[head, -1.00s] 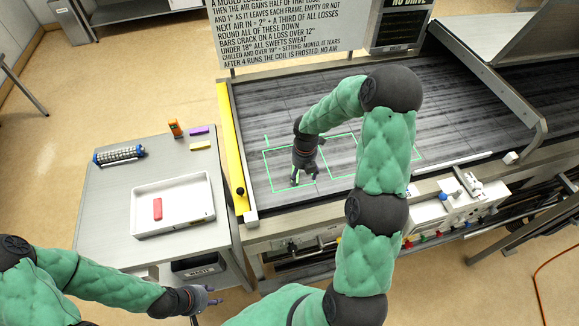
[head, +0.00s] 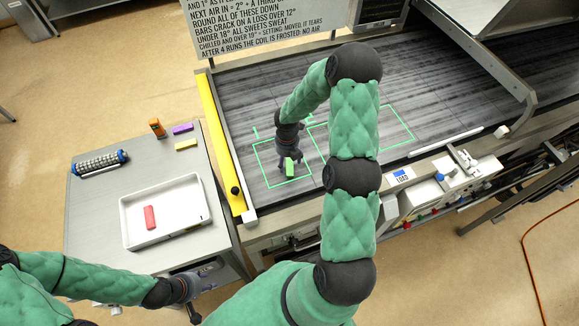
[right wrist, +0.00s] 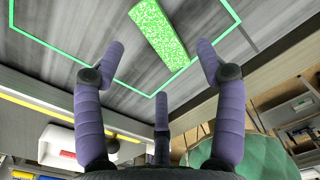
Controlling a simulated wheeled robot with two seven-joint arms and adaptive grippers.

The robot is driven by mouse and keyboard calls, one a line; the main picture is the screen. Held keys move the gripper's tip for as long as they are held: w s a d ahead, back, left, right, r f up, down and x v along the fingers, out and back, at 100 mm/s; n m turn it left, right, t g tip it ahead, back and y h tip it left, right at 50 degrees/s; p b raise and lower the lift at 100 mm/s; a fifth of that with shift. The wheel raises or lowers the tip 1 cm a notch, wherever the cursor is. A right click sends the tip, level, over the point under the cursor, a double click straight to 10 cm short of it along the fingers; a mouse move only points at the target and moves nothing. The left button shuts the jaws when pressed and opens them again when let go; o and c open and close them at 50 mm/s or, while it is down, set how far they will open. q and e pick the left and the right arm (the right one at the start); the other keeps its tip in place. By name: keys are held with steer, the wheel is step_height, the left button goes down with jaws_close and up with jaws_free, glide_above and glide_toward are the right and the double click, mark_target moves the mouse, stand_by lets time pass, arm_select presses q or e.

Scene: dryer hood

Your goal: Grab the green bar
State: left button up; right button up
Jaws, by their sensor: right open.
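The green bar (head: 290,168) lies on the dark belt, inside the left green outline, in the head view.
A white tray (head: 128,222) with a red bar (head: 150,217) stands on the side table. Orange (head: 157,128), purple (head: 182,129) and yellow (head: 186,145) bars and a roller (head: 100,163) lie behind it. A yellow rail (head: 218,140) edges the belt. A second green outline (head: 400,120) is empty.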

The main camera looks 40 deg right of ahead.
mark_target(288, 168)
steer(key=f, duration=0.4)
steer(key=shift+s+a, duration=0.1)
steer(key=shift+s, duration=0.15)
steer(key=c, duration=1.2)
steer(key=shift+c, duration=0.2)
steer(key=shift+r, duration=0.15)
